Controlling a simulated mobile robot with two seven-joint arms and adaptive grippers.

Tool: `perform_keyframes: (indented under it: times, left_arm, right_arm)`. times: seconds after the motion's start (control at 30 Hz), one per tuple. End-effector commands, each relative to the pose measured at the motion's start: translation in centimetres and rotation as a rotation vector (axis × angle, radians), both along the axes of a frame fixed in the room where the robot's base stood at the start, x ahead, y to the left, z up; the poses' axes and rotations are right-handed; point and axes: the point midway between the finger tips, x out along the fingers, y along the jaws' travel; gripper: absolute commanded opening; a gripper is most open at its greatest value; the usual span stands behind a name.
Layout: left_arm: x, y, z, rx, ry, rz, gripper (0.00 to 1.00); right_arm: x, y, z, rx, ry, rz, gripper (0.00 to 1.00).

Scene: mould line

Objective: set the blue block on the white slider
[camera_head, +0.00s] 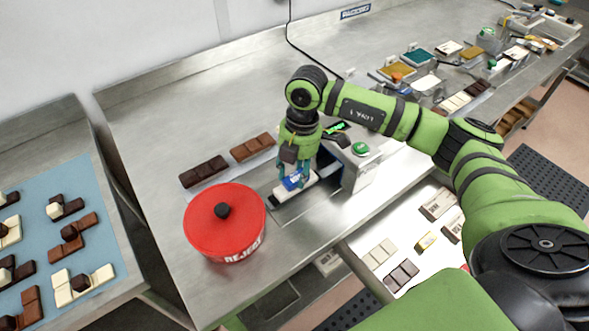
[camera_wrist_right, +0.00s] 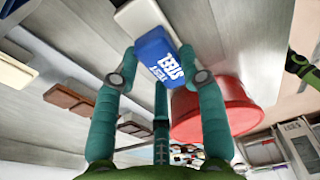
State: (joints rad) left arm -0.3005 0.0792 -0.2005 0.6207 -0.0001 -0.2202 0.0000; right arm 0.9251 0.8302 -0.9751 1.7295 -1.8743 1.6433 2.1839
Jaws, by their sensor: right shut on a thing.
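My right gripper (camera_head: 292,178) points down over the counter and is shut on the blue block (camera_head: 292,183). In the right wrist view the blue block (camera_wrist_right: 158,57), with white lettering, sits between the teal fingers (camera_wrist_right: 160,72). The white slider (camera_head: 307,182) is a low bar beneath it, in front of a grey machine. In the wrist view the white slider (camera_wrist_right: 138,17) shows just beyond the block. I cannot tell whether the block touches it. The fingers and block hide part of the slider. My left gripper does not show in the head view.
A red lidded reject tub (camera_head: 224,222) stands left of the slider, close by. Dark and brown chocolate bars (camera_head: 203,171) lie behind it. A grey machine with a green button (camera_head: 360,149) stands just right. A blue mat (camera_head: 45,235) with chocolates lies far left.

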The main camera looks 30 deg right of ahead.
Motion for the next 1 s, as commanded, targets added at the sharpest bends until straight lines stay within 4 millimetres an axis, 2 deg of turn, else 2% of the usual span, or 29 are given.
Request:
perform_keyframes:
  times: [0.37, 0.4, 0.47, 0.83, 1.0]
  left_arm:
    - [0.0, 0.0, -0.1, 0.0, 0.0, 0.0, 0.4]
    - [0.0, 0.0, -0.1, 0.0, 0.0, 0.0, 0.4]
    - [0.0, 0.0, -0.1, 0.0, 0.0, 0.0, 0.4]
    - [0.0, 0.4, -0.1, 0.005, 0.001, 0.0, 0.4]
    - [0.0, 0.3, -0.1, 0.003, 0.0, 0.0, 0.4]
  right_arm:
    - [0.0, 0.0, -0.1, 0.0, 0.0, 0.0, 0.14]
    - [0.0, 0.0, -0.1, 0.0, 0.0, 0.0, 0.46]
    - [0.0, 0.0, -0.1, 0.0, 0.0, 0.0, 0.69]
    - [0.0, 0.0, 0.0, 0.0, 0.0, 0.0, 0.69]
    - [0.1, -0.2, 1.9, 0.0, -0.005, 0.0, 0.69]
